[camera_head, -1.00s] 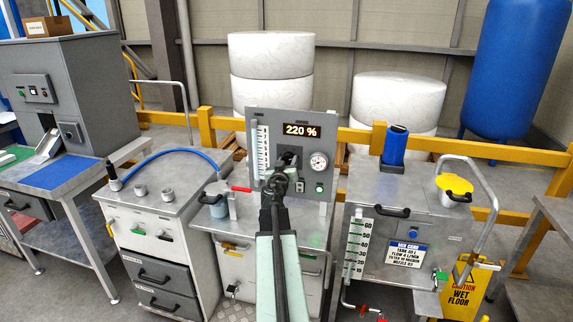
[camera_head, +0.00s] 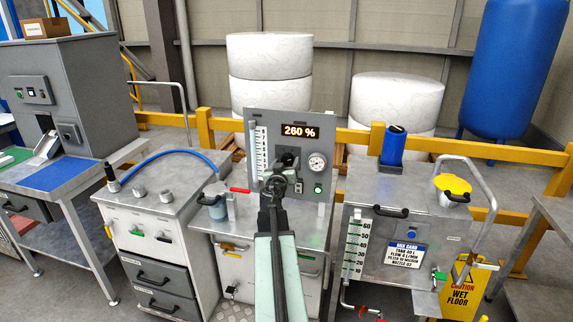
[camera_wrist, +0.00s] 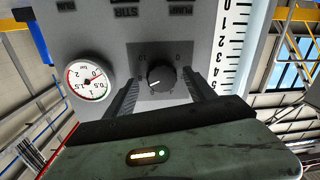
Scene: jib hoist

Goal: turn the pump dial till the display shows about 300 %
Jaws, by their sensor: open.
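The display (camera_head: 299,131) on the grey pump panel (camera_head: 262,121) reads 260 % in the head view. The pump dial (camera_wrist: 160,80) is a dark round knob with a pale pointer mark, seen in the wrist view on a darker square plate. My gripper (camera_wrist: 162,92) is open, with one finger on each side of the dial and visible gaps between fingers and knob. In the head view my gripper (camera_head: 283,170) is in front of the panel and covers most of the dial.
A pressure gauge (camera_head: 317,162) sits right of the dial on the panel, and it shows in the wrist view (camera_wrist: 90,80) too. A green button (camera_head: 318,188) is below it. A scale (camera_head: 261,150) stands at the panel's left. A red lever (camera_head: 240,189) is at lower left.

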